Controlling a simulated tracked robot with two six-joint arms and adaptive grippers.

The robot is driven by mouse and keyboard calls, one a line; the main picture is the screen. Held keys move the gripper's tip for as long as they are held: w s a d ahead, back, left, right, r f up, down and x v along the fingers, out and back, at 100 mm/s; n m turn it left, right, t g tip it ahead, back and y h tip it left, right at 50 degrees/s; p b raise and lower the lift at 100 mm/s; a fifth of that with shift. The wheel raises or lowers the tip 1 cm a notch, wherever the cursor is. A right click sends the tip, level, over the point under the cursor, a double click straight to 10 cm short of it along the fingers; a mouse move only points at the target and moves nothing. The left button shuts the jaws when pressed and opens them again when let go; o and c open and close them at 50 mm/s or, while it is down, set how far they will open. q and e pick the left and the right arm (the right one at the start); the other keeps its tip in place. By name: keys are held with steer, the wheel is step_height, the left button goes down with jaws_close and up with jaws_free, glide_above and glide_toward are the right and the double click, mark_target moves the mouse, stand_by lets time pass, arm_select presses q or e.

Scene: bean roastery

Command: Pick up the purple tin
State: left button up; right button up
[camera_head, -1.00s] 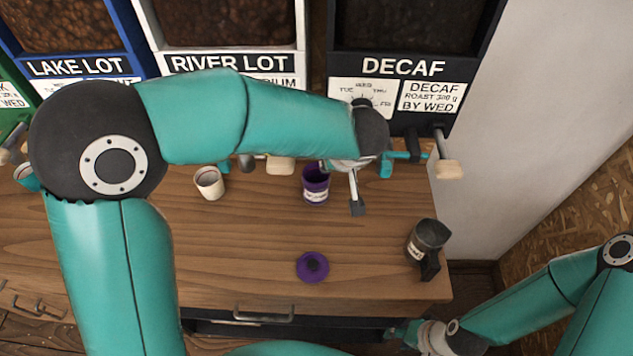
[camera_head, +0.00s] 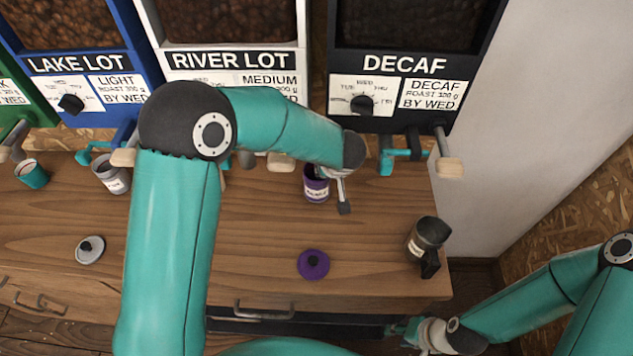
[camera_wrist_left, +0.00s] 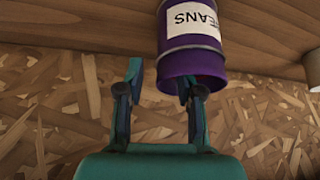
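My left gripper (camera_head: 335,188) is at the tin's rim. In the left wrist view the fingers (camera_wrist_left: 162,85) are spread. One finger is beside the tin with a gap, and the other overlaps the mouth and seems to be inside it. Whether it touches the wall I cannot tell. My right gripper (camera_head: 403,329) is low at the right, away from the tin; its fingers are too small to read.
A purple lid (camera_head: 313,264) lies in front of the tin. A dark jug (camera_head: 428,238) stands at the counter's right end. A white tin (camera_head: 112,177), a teal cup (camera_head: 32,174) and a grey lid (camera_head: 90,250) are at the left. Bin levers (camera_head: 449,166) overhang the back.

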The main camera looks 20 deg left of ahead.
arm_select(q)
jaws_close()
steer(key=shift+r, duration=0.2)
stand_by(0.5)
